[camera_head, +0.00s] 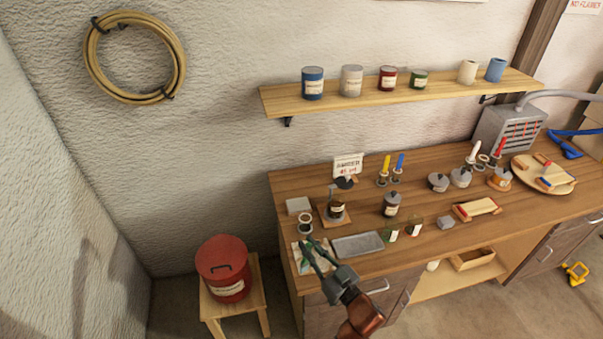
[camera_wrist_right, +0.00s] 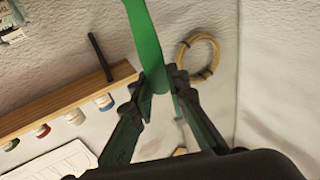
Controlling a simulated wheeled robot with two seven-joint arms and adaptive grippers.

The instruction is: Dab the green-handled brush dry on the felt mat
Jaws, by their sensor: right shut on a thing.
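My right gripper (camera_head: 313,244) reaches in from the bottom over the left front corner of the wooden bench. In the right wrist view the gripper (camera_wrist_right: 158,88) is shut on the green handle (camera_wrist_right: 146,42), which runs up out of the picture. The brush's bristles do not show clearly in either view. Below the fingers lies a pale flat piece with green and dark marks (camera_head: 301,267), partly hidden by the gripper; I cannot tell surely whether it is the felt mat. Whether the brush touches it cannot be told. My left gripper is not in view.
A grey tray (camera_head: 358,244) lies just right of the gripper. Behind stand a small ring holder (camera_head: 305,222), a dark jar (camera_head: 336,211) and a lidded pot (camera_head: 391,204). A red bin (camera_head: 224,268) sits on a stool at left.

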